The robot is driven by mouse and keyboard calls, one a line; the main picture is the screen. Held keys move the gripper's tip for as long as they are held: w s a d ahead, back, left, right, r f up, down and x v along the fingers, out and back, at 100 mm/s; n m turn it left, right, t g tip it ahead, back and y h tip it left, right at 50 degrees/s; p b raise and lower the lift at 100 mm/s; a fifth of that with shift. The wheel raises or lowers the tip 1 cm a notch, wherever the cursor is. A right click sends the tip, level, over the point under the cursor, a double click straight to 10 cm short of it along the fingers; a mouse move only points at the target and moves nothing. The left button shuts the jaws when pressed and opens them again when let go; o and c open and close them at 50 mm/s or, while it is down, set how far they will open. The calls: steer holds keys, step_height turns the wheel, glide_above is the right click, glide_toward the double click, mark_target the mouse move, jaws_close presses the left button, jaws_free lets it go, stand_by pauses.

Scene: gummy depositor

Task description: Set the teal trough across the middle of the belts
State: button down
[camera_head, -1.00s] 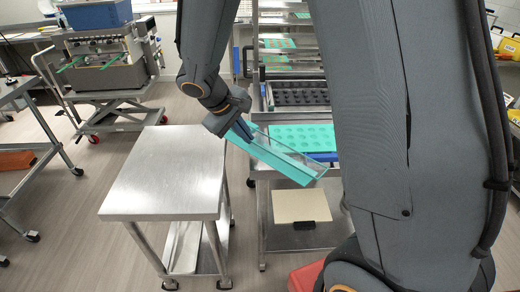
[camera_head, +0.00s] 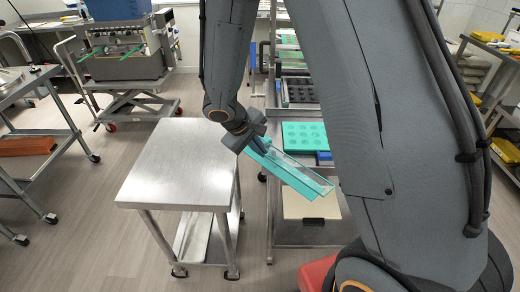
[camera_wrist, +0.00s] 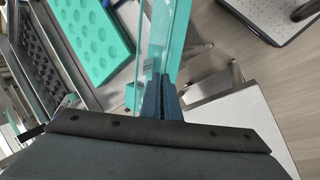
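The teal trough (camera_head: 308,189) is a long tray with clear sides. My gripper (camera_head: 262,146) is shut on one end of it and holds it in the air, tilted down to the right, beside the steel table. In the wrist view the blue fingers of my gripper (camera_wrist: 161,98) close on the trough's wall, and the trough (camera_wrist: 170,40) runs away from them toward the top edge. The belts cannot be made out for certain; a machine with green strips (camera_head: 115,50) stands on a wheeled cart at the back left.
A bare steel table (camera_head: 180,165) stands left of the trough. A rack with teal and dark moulds (camera_head: 303,136) stands behind it. Open floor lies between the tables.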

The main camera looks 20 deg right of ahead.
steer(key=c, duration=2.5)
jaws_free()
steer(key=shift+f, duration=0.15)
steer(key=o, duration=0.5)
steer(key=shift+r, duration=0.2)
